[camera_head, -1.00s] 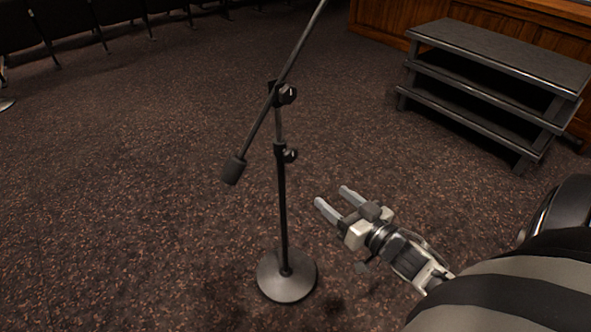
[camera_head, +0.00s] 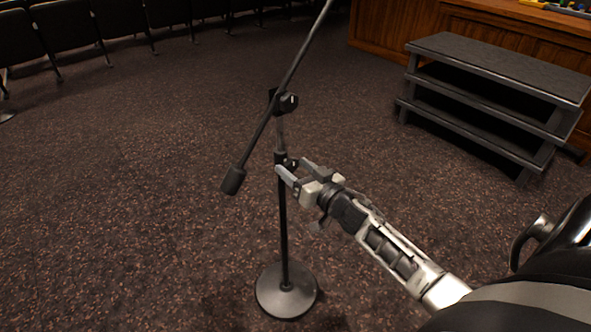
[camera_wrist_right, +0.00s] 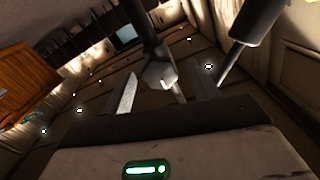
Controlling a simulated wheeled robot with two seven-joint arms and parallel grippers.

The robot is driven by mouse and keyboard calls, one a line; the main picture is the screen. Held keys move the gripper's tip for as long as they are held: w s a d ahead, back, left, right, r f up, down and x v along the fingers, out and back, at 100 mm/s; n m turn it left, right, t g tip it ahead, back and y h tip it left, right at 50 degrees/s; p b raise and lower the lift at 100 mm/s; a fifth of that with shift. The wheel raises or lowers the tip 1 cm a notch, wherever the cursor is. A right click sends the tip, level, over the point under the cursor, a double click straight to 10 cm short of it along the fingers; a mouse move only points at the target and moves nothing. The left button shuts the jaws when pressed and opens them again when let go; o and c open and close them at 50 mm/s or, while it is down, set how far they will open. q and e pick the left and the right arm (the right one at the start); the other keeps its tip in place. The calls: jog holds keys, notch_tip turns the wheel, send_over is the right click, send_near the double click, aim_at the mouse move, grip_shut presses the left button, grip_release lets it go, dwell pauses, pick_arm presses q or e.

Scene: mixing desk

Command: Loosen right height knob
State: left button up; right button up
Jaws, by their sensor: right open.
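A black microphone stand (camera_head: 284,225) with a round base stands upright on the carpet. Its right height knob (camera_head: 292,163) is the lower knob on the pole, partly hidden by my right gripper in the head view. My right gripper (camera_head: 290,168) is open, its fingers at the height of this knob and close to it. In the right wrist view, the knob (camera_wrist_right: 160,74) appears ahead of and between the two fingers (camera_wrist_right: 165,97); I cannot tell whether they touch it. My left gripper is not in view.
A slanted boom with a dark counterweight (camera_head: 233,181) hangs left of the pole. An upper knob (camera_head: 288,102) is at the boom joint. Dark steps (camera_head: 495,70) stand at the back right, chairs (camera_head: 60,40) at the back left. Carpet around the stand is clear.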

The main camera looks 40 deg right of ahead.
jog(key=shift+w, duration=0.3)
jog(key=c, duration=1)
